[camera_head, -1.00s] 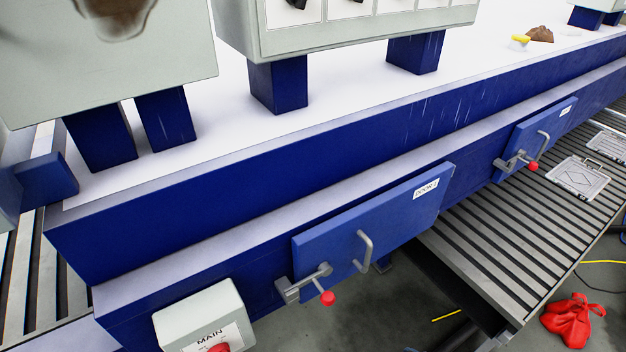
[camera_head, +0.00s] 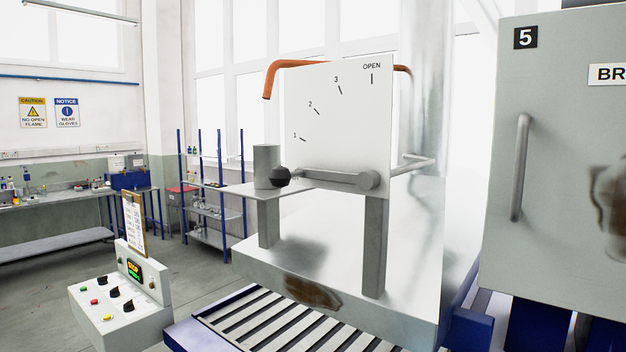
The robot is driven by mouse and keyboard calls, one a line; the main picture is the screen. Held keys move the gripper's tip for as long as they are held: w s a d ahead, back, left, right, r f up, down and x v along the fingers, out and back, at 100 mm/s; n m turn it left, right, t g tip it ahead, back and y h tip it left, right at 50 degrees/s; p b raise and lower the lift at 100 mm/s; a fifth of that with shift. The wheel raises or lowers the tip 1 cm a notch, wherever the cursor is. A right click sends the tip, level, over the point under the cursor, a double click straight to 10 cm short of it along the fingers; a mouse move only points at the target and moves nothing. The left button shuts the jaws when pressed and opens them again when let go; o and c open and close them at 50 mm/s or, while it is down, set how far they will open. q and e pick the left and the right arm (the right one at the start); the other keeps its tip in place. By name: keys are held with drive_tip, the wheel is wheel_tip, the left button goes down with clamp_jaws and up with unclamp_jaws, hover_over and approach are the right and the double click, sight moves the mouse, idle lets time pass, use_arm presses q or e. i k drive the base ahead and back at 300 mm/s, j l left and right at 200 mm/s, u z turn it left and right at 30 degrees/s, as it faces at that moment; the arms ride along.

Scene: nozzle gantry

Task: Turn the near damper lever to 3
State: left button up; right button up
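The near damper lever (camera_head: 335,176) is a grey bar on a round pivot (camera_head: 368,180) at the lower right of a white scale plate (camera_head: 345,130). It lies nearly level and points left. Its black knob (camera_head: 280,177) is at the left end, below the 1 mark. The plate carries marks 1, 2, 3 and OPEN, rising from lower left to the top; the 3 mark (camera_head: 339,90) is near the upper middle. Neither of my grippers is in view.
A grey cylinder (camera_head: 267,160) stands right behind the knob. An orange bent pipe (camera_head: 285,68) shows behind the plate. A control box (camera_head: 120,312) stands lower left. A grey cabinet (camera_head: 560,130) marked 5, with a vertical handle (camera_head: 521,168), fills the right side.

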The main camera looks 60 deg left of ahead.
sight(280, 177)
drive_tip(key=k+l+u, duration=0.1)
drive_tip(key=u, duration=1.7)
